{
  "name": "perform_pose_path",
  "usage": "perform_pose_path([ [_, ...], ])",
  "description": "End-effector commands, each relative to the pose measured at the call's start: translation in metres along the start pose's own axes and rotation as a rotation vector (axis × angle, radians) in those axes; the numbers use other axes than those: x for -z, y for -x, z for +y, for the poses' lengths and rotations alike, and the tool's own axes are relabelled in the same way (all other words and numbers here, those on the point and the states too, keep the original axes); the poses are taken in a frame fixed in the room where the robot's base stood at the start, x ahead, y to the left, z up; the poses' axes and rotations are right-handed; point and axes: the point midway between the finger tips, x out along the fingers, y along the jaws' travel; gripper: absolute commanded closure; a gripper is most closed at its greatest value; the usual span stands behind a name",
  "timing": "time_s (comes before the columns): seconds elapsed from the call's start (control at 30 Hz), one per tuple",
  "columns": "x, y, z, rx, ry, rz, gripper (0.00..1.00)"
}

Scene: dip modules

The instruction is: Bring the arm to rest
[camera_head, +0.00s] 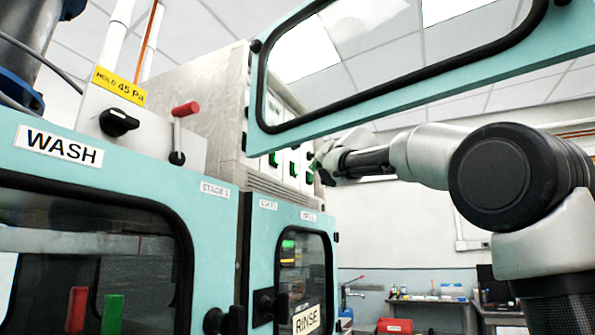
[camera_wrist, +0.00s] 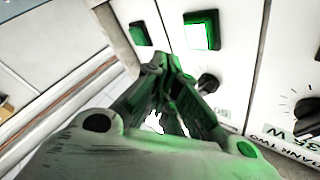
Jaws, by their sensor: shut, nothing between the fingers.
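My gripper (camera_head: 322,163) is at the end of my arm, which reaches in from the right in the head view. It is close to the control panel face with green lit buttons. In the wrist view my gripper (camera_wrist: 168,68) is shut and empty, its fingertips together. A lit green button (camera_wrist: 201,30) is just beyond the fingertips, and a second green button (camera_wrist: 140,33) is to its left. A black knob (camera_wrist: 208,83) is right of the fingers. Whether the fingertips touch the panel I cannot tell.
A raised teal door with a window (camera_head: 262,125) hangs above my arm. Teal cabinets marked WASH (camera_head: 58,146) and RINSE (camera_head: 306,319) stand at left and centre. A red-handled lever (camera_head: 184,110) stands on the left cabinet. A workbench (camera_head: 430,299) is far behind.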

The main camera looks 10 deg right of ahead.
Motion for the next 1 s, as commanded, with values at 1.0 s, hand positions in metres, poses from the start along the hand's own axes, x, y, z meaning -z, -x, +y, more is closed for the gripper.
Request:
perform_pose_path([
  [1.0, -0.044, 0.011, 0.068, -0.157, 0.255, -0.151, 1.00],
])
